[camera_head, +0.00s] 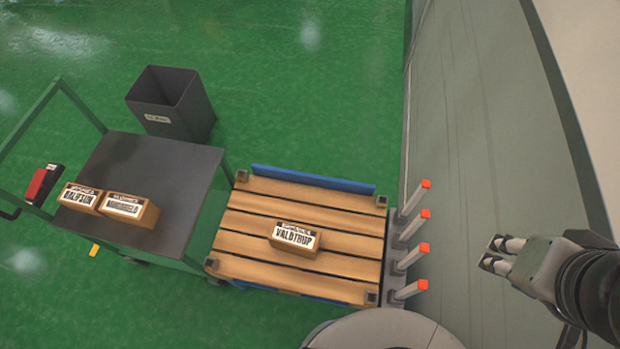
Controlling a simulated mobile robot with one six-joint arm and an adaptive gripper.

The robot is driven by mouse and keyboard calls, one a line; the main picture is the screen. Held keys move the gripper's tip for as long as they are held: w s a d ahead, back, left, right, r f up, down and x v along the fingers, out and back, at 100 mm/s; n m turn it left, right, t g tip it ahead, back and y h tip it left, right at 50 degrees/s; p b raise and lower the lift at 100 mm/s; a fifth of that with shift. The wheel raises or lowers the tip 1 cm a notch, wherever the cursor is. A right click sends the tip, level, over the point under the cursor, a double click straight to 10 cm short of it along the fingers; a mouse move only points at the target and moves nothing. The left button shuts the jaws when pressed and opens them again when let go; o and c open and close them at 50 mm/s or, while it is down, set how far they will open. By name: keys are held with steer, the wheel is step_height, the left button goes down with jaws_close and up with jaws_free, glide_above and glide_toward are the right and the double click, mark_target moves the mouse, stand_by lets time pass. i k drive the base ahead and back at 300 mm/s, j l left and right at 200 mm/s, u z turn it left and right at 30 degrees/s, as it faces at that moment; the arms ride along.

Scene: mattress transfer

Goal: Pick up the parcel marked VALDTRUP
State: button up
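The parcel marked VALDTRUP (296,238) is a small brown box with a white label. It lies on the slatted wooden pallet (250,267), near its middle and towards its right half. My gripper (492,254) is at the right of the picture, well apart from the parcel and to its right, with grey-green floor or panel behind it. Its two fingers point left with a small gap between them, and nothing shows between them.
Several upright orange-tipped posts (410,260) stand between pallet and gripper. A green cart (140,170) with a dark top at left carries two labelled parcels, one marked BALIFSUN (82,197) and another (128,208). A dark bin (172,103) stands behind on green floor.

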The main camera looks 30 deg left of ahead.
mark_target(300, 240)
steer(key=u, duration=1.9)
steer(key=j+z, duration=0.35)
steer(key=k+j+z, duration=0.15)
steer(key=j+z, duration=0.15)
steer(key=j, duration=0.15)
steer(key=i+l+u, duration=0.1)
steer(key=u, duration=1.05)
steer(key=i+l, duration=0.05)
